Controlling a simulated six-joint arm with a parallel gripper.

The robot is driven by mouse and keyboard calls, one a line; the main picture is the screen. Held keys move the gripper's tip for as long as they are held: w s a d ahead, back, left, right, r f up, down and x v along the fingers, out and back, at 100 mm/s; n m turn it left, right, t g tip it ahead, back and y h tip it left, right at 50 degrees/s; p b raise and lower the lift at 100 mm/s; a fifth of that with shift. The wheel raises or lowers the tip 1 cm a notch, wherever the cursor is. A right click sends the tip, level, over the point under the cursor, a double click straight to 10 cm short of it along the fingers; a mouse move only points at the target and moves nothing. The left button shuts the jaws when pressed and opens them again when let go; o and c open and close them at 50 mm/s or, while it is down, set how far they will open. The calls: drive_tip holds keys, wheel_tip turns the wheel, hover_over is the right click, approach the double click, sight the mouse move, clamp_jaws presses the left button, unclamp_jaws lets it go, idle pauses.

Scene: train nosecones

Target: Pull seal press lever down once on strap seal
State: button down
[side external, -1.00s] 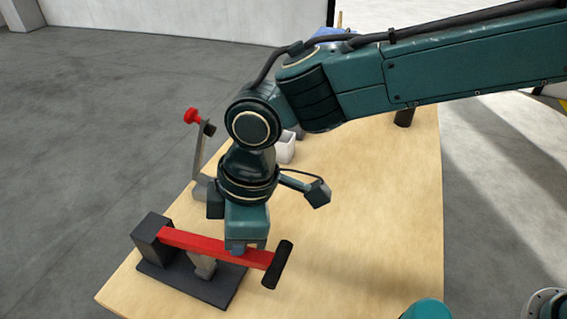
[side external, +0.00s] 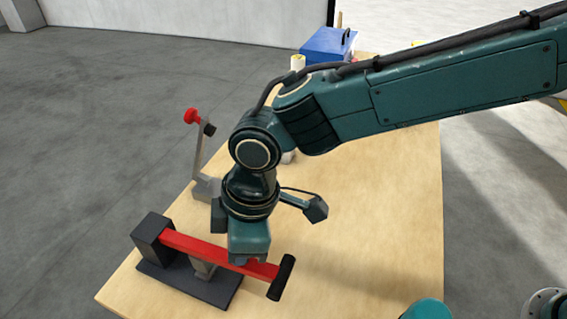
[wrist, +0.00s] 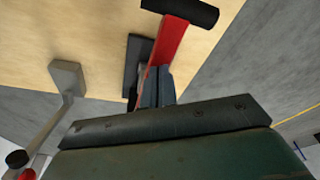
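The seal press has a dark base plate (side external: 185,287), a black block at its left end, and a red lever (side external: 205,249) with a black grip (side external: 281,278). The lever slopes down to the right, with a grey piece (side external: 204,269) under it. My gripper (side external: 250,262) points down onto the lever between its middle and the grip. In the wrist view my gripper's fingers (wrist: 157,88) are close together, with the red lever (wrist: 168,45) running beneath them; they look shut and not around the bar. I cannot make out a separate strap seal.
A grey upright lever with a red knob (side external: 192,116) stands behind the press. A blue box (side external: 327,45) and a white cylinder (side external: 298,63) are at the table's far end. The wooden table (side external: 370,220) is clear on the right.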

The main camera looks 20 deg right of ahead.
wheel_tip(320, 180, up, 18)
idle(2.0)
drive_tip(key=shift+f, duration=0.1)
drive_tip(key=s+d+r+m+t, duration=0.1)
drive_tip(key=d+r+m, duration=0.25)
drive_tip(key=d, duration=0.95)
drive_tip(key=d+r+m+t, duration=0.2)
drive_tip(key=d+m, duration=0.2)
drive_tip(key=d, duration=0.9)
drive_tip(key=s+d+f+m+t+h, duration=0.1)
drive_tip(key=s+d+f+m, duration=0.2)
drive_tip(key=s+d, duration=0.4)
drive_tip(key=s+d+f+m+t+h, duration=0.1)
drive_tip(key=s+d+f+m, duration=0.3)
drive_tip(key=d, duration=0.6)
drive_tip(key=s+f, duration=0.2)
drive_tip(key=s, duration=0.1)
drive_tip(key=shift+s, duration=0.3)
